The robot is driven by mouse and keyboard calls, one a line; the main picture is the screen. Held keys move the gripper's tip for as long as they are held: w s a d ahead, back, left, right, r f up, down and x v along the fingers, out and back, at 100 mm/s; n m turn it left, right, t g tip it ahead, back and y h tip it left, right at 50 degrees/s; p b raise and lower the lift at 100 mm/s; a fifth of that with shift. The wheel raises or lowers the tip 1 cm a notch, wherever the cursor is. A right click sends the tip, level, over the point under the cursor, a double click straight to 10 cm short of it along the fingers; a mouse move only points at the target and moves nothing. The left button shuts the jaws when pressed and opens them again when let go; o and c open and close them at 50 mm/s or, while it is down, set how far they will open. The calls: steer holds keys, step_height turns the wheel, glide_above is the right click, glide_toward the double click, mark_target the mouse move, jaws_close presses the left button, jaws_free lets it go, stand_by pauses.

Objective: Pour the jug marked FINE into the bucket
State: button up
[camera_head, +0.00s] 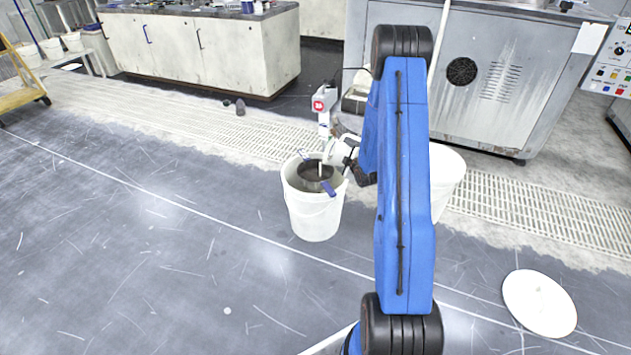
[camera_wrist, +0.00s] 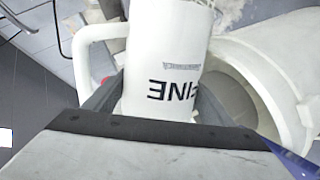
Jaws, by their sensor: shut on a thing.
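The white jug (camera_wrist: 165,55) fills the middle of the wrist view, with its handle on the left and the word FINE reading upside down. My gripper (camera_wrist: 155,105) is shut on the jug's body, one finger on each side. In the head view the jug (camera_head: 339,149) is at the end of my arm, over the right rear rim of a white bucket (camera_head: 314,218). A dark sieve-like insert (camera_head: 315,173) with blue tabs sits in the bucket's mouth. The jug's mouth and any liquid are not clear.
A pale post with a red sign (camera_head: 321,104) stands just behind the bucket. Another white container (camera_head: 446,182) is partly hidden behind my arm. A white disc (camera_head: 539,303) lies on the floor at right.

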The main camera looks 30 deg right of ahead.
mark_target(337, 154)
steer(key=shift+w+a+n+h+p, duration=0.15)
steer(key=shift+a+n+h+p, duration=0.15)
steer(key=shift+n+p, duration=0.25)
stand_by(1.9)
steer(key=shift+w+a+r+n+g+h, duration=0.2)
steer(key=shift+a+r+n, duration=0.15)
steer(key=shift+a, duration=0.2)
steer(key=shift+w+a+r+n+g+h, duration=0.1)
steer(key=shift+w+a+r+n, duration=0.15)
steer(key=shift+a, duration=0.3)
stand_by(1.2)
steer(key=shift+w+a+r+n+h, duration=0.2)
steer(key=shift+a+r+n+h, duration=0.2)
steer(key=shift+a+r+n, duration=0.2)
stand_by(1.1)
steer(key=shift+d, duration=0.15)
steer(key=shift+s+d+f+m+y, duration=0.3)
steer(key=shift+d+f+m+y, duration=0.1)
steer(key=shift+d+f+m, duration=0.3)
steer(key=shift+s+d+f+m+y, duration=0.2)
steer(key=shift+d+f+m, duration=0.1)
steer(key=shift+d, duration=0.15)
steer(key=shift+s+d+f+m+y, duration=0.15)
steer(key=shift+s+d+f, duration=0.1)
steer(key=shift+d, duration=0.2)
steer(key=shift+w+a, duration=0.1)
